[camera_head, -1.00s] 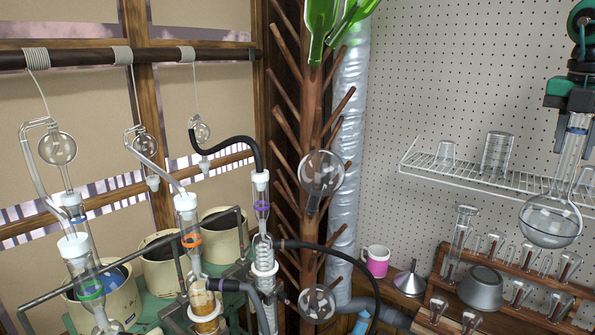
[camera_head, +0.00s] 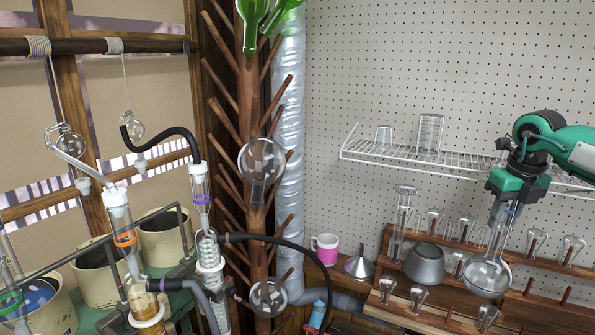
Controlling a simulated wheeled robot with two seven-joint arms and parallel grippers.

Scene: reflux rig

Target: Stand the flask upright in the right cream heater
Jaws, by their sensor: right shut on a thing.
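My right gripper (camera_head: 508,203) is shut on the neck of a clear round-bottomed flask (camera_head: 487,276). The flask hangs bulb down, neck up and slightly tilted, in front of the wooden rack at the right. The right cream heater (camera_head: 166,240) is a cream pot with a dark inside at the left, far from the flask. A middle cream heater (camera_head: 95,275) and a left one with blue inside (camera_head: 45,308) stand nearer the lower left corner. My left gripper is out of view.
A glass column with a black hose (camera_head: 206,250) stands just right of the right heater, and a grey pipe crosses the pots. A wooden drying tree (camera_head: 250,105) holds round flasks and green bottles.

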